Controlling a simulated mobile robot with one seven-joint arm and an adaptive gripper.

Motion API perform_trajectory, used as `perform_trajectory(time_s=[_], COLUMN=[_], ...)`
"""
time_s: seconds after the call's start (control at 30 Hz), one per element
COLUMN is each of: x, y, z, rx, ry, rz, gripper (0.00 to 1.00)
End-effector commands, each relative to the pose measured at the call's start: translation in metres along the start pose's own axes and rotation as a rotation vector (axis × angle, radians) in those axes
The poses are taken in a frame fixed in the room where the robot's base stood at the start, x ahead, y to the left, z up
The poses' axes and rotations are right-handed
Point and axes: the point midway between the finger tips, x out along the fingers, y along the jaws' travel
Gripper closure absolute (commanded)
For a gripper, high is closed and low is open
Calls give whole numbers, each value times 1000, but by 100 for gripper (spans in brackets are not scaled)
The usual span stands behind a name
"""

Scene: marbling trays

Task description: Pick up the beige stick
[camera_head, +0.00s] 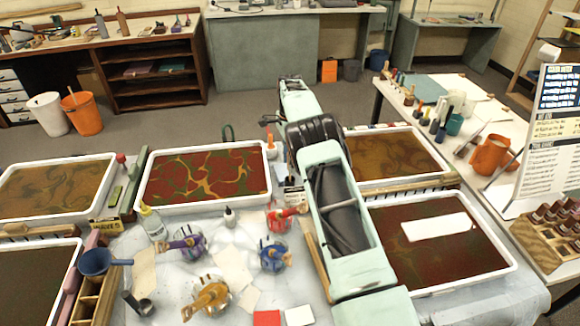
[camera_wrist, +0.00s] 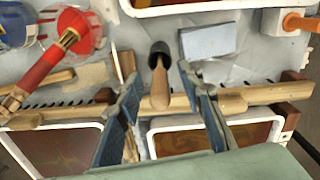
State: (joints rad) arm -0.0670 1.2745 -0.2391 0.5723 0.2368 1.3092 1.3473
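In the wrist view my gripper (camera_wrist: 160,78) is open, its two blue-grey fingers apart with nothing gripped. A long beige wooden stick (camera_wrist: 262,96) runs across the wrist view, crossing the finger area; it seems to lie below the fingers, but I cannot tell whether they touch it. Dark teeth show along its left stretch. A short wooden-handled tool with a dark head (camera_wrist: 160,92) lies between the fingers, over the stick. I cannot tell for sure which wooden piece is the beige stick. In the head view my arm hides the gripper and this spot.
A blue-grey block (camera_wrist: 208,41) and an orange-capped white bottle (camera_wrist: 300,21) lie beyond the fingers. A red tool (camera_wrist: 65,42) leans from a cup at upper left. Marbling trays (camera_head: 202,208) flank the spot. Several cups with brushes (camera_head: 272,258) stand left of my arm.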

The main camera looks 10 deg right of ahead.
Motion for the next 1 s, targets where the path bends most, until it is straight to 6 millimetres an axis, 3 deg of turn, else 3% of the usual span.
perform_trajectory(time_s=[0.1,0.4,0.77,1.0], x=[0,0,-7,-52], y=[0,0,-1,-1], z=[0,0,0,-1], rx=[0,0,0,1], ry=[0,0,0,1], rz=[0,1,-2,-4], gripper=[65,98,99,99])
